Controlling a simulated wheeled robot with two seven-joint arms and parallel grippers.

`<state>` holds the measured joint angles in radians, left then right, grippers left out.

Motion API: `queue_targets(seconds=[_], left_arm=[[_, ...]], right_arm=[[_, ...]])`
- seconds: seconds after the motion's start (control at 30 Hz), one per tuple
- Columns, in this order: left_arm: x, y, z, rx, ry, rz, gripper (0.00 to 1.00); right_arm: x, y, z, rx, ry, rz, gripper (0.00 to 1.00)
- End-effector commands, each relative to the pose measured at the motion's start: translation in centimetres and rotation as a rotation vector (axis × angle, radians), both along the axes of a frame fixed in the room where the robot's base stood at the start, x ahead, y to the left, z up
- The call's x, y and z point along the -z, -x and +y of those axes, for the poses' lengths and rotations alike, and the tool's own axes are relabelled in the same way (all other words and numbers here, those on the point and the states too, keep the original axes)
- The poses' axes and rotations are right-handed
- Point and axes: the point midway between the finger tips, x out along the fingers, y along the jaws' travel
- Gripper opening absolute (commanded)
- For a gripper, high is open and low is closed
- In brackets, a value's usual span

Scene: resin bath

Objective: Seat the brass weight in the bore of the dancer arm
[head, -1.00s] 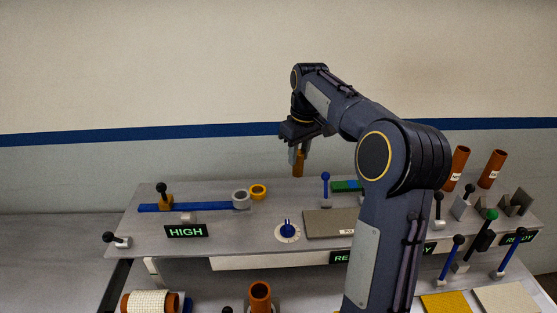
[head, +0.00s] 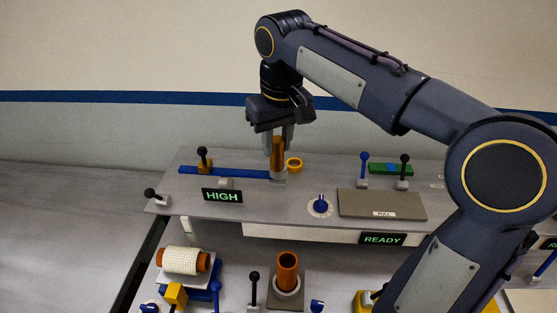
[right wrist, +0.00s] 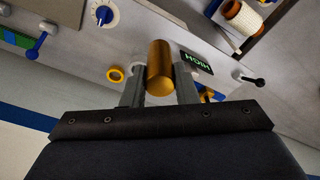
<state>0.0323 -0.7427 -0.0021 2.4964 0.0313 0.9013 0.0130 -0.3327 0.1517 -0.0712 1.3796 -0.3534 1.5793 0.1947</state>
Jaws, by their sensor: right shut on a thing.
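The brass weight (head: 278,152) is an upright golden-brown cylinder. My right gripper (head: 280,138) is shut on its upper part and points down. The dancer arm (head: 225,171) is a blue bar on the raised grey shelf, with a grey collar (head: 280,177) holding the bore at its right end. The weight's lower end is at the collar in the head view; I cannot tell whether it is inside the bore or just above it. My left gripper is out of view.
A yellow ring (head: 295,165) lies just right of the collar. A black-knobbed lever (head: 203,158) stands at the bar's left end. The HIGH sign (head: 222,196), a blue dial (head: 320,206) and a grey plate (head: 380,205) are in front.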

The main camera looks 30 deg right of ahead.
Motion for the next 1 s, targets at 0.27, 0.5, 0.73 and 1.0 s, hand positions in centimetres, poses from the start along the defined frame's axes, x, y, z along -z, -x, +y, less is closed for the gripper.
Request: queue_targets(seconds=[0.27, 0.5, 0.73, 1.0], left_arm=[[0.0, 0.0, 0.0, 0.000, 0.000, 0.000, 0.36], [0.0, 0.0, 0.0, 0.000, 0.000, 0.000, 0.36], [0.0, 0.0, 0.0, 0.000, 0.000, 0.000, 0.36], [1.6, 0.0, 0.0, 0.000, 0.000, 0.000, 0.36]], right_arm=[[3.7, -6.0, -3.2, 0.003, 0.001, 0.004, 0.02], [7.1, -8.5, -4.5, 0.000, 0.000, 0.001, 0.02], [8.3, -9.4, -5.0, 0.001, 0.000, 0.001, 0.02], [11.7, -9.6, -5.1, -0.001, -0.001, -0.001, 0.02]])
